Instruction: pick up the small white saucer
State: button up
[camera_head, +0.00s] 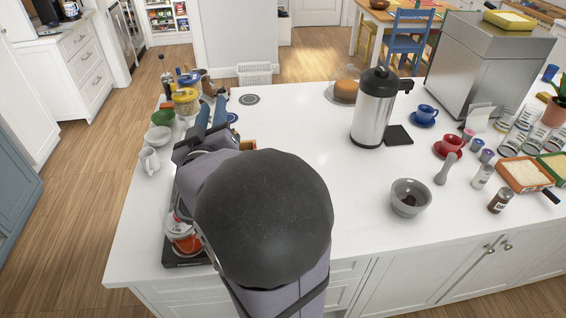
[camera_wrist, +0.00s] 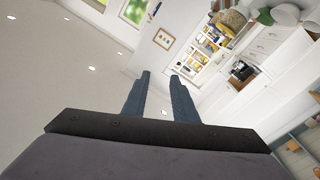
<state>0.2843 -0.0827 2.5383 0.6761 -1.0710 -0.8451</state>
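A small white round dish (camera_head: 158,136) lies near the left edge of the white counter, in front of a green bowl (camera_head: 163,118). It is the only likely white saucer I see, but I cannot tell whether it is a saucer or a shallow bowl. A white round thing (camera_wrist: 286,14), perhaps the same dish, shows at the top right of the wrist view. My gripper (camera_head: 212,108) is above the counter, to the right of the dish and apart from it. In the wrist view its two blue fingers (camera_wrist: 160,75) stand apart with nothing between them.
A white pitcher (camera_head: 149,160) stands close in front of the dish. Jars (camera_head: 186,100) stand behind the green bowl. A steel airpot (camera_head: 374,108), a grey bowl (camera_head: 409,198) and a red cup (camera_head: 452,143) stand to the right. The counter's middle is mostly clear.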

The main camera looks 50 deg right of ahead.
jog(key=s+d+f+n+g+y+b, duration=0.1)
jog(key=s+d+f+g+b, duration=0.15)
jog(key=f, duration=0.65)
jog(key=s+d+f+n+g+y+b, duration=0.1)
jog(key=d+f+g+b, duration=0.15)
jog(key=f, duration=0.65)
jog(key=s+d+f+n+g+y+b, duration=0.1)
jog(key=s+d+f+n+g+b, duration=0.15)
jog(key=f, duration=0.65)
jog(key=shift+m, duration=0.55)
jog(key=shift+d+r+p+x, duration=0.15)
jog(key=shift+p+x, duration=0.1)
jog(key=shift+x, duration=1.2)
jog(key=shift+d+r+p+x, duration=0.1)
jog(key=shift+r+p+x, duration=0.15)
jog(key=shift+x, duration=1.15)
jog(key=shift+w+d+f, duration=0.15)
jog(key=shift+d+f, duration=0.25)
jog(key=shift+d, duration=0.25)
grip_shut()
